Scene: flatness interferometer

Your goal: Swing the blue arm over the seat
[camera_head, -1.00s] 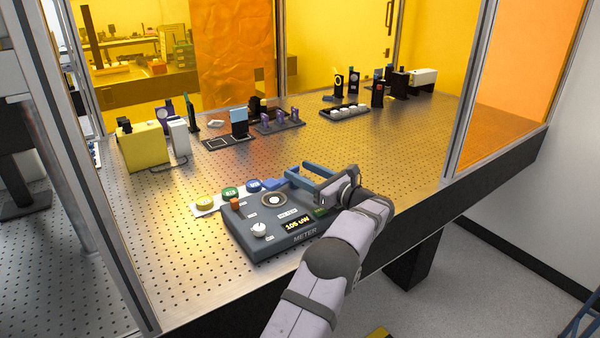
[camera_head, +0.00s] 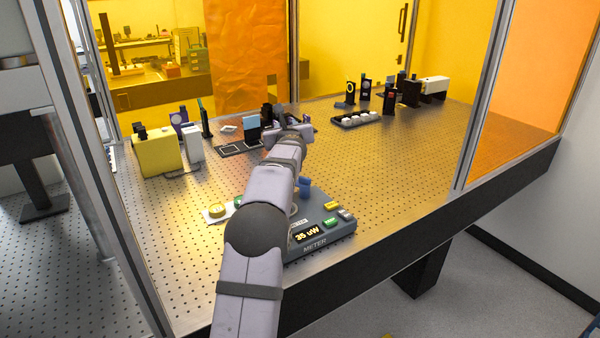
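A blue piece (camera_head: 305,187) stands at the back of the grey meter unit (camera_head: 322,238), just right of my forearm; I take it for part of the blue arm, but most of it is hidden. Only a sliver of the round seat shows beside my forearm, so I cannot tell whether the blue arm lies over it. My gripper (camera_head: 285,138) is beyond the meter, near the small optics mounts. The meter display (camera_head: 307,234) seems to read 35 uW.
Yellow, green and white buttons sit on the meter's right. A yellow box (camera_head: 157,155) stands at the left; a tray of white pieces (camera_head: 356,119) lies behind. The perforated table (camera_head: 400,160) is clear at the right.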

